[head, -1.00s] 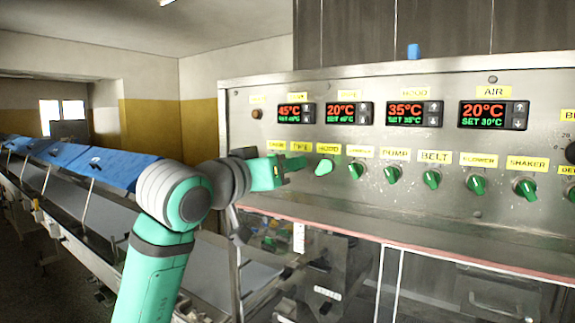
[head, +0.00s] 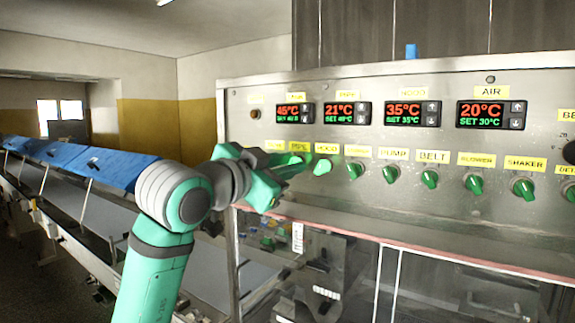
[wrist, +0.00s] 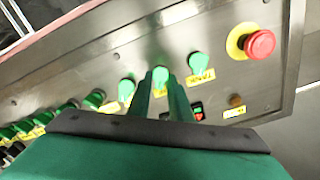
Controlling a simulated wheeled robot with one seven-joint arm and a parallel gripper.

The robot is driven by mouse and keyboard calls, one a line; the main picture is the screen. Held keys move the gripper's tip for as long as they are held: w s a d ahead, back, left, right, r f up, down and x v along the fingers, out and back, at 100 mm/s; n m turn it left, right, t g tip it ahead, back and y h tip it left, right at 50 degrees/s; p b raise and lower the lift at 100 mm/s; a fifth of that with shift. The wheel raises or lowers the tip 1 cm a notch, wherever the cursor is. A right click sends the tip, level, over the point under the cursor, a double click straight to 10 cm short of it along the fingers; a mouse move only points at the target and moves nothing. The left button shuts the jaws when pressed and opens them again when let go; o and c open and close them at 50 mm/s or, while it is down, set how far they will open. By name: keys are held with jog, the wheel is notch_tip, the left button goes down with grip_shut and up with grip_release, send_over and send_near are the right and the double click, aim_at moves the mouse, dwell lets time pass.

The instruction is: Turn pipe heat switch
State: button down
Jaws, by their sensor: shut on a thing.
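The pipe heat switch is a green knob under the yellow PIPE label (head: 299,147) on the steel control panel. In the head view my gripper covers it. In the wrist view the green switch (wrist: 160,74) sits between my fingertips. My gripper (head: 290,166) reaches the panel from the left, its fingers pointing at the switch. In the wrist view my gripper (wrist: 162,88) is shut on the switch. The pipe display (head: 347,112) reads 21°C in red over a green SET line of about 40°C. The exact angle of the switch cannot be told.
The green hood knob (head: 322,167) is close on the right, with several more knobs beyond it. In the wrist view another green knob (wrist: 200,63) and a red emergency button (wrist: 260,43) are on the other side. A conveyor with blue covers (head: 90,165) runs at left.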

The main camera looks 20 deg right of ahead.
jog(key=shift+a, duration=0.1)
dwell(0.4)
jog(key=c, duration=2)
grip_release()
jog(key=shift+w, duration=0.1)
jog(key=shift+o, duration=0.8)
jog(key=shift+s, duration=0.2)
jog(key=v, duration=1)
jog(key=shift+s+a, duration=0.2)
jog(key=shift+s, duration=0.1)
